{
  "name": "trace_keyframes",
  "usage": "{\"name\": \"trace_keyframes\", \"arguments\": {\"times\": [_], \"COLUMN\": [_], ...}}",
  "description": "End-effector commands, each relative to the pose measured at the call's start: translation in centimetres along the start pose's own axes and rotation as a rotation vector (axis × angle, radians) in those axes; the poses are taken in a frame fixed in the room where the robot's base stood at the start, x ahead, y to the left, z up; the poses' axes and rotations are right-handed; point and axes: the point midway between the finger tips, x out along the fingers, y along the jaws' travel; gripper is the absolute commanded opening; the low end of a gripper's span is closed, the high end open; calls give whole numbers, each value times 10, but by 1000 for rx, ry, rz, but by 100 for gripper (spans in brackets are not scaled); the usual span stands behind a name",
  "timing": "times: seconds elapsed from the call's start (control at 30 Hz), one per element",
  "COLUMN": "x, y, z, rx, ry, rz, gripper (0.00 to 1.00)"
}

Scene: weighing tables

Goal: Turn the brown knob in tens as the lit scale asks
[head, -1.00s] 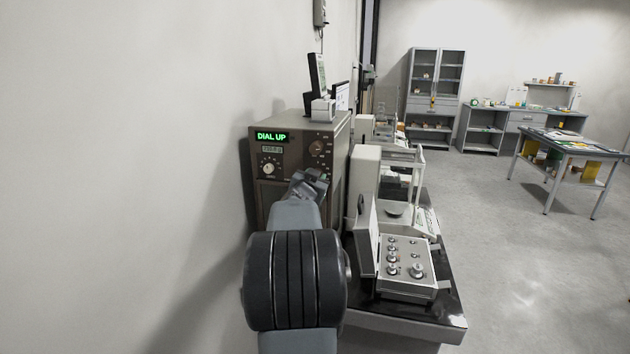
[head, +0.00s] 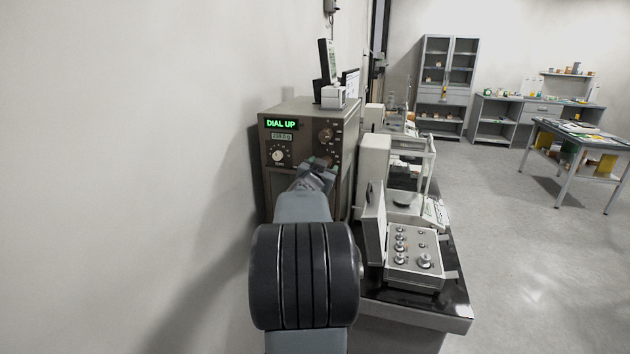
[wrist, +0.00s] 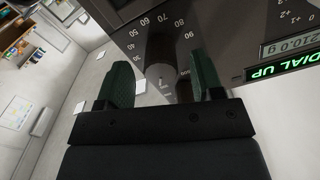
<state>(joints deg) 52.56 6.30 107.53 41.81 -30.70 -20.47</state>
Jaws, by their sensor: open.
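The lit scale (head: 267,158) is a brown cabinet with a green sign reading DIAL UP (head: 281,124). Below the sign is a small display, which in the wrist view (wrist: 288,46) reads 210.0 g upside down. The brown knob (head: 326,134) is at the upper right of the front panel. In the wrist view the knob (wrist: 160,62) lies between my fingers, with dial numbers 50 to 90 around it. My gripper (wrist: 163,84) is open, one finger on each side of the knob; I cannot tell whether either touches it. In the head view my gripper (head: 318,174) is partly hidden by my arm.
A pale knob (head: 278,156) sits at the panel's lower left. A weight box (head: 414,270) with an upright lid and a balance (head: 373,168) stand to the right on a dark bench (head: 440,312). A wall is close on the left. Open floor lies right.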

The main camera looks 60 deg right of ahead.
Motion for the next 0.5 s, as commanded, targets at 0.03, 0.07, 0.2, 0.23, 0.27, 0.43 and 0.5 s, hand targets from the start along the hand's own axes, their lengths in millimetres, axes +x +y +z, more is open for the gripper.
{"name": "trace_keyframes", "arguments": {"times": [0.03,0.07,0.2,0.23,0.27,0.43,0.5], "x": [-10,-17,-47,-53,-59,-88,-98], "y": [0,0,-1,-1,-1,0,0], "z": [1,0,0,0,0,0,0], "rx": [2,3,3,3,3,3,2], "ry": [1,2,1,1,1,1,1], "rz": [-2,-3,-3,-4,-3,-3,-3], "gripper": [61,61,61,61,61,61,61]}}
